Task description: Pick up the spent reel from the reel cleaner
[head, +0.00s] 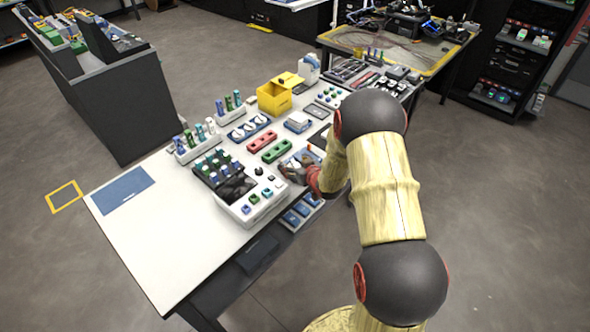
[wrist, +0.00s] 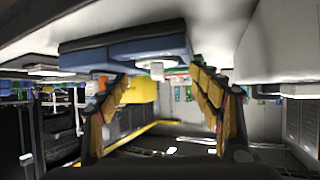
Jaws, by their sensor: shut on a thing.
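The reel cleaner appears to be the low blue unit (wrist: 150,46) just beyond my fingertips in the wrist view. In the head view a small blue unit (head: 309,155) with an orange part sits at the table's right edge, beside my gripper (head: 296,171). In the wrist view my gripper (wrist: 162,73) has its two tan-padded fingers angled inward, with a small pale part (wrist: 156,69) between the tips against the blue unit. This looks like the spent reel, mostly hidden. My gripper is shut on it; I cannot tell whether it is clear of the cleaner.
A yellow box (head: 275,97) stands farther back. The white table's near left end (head: 165,235) is mostly clear.

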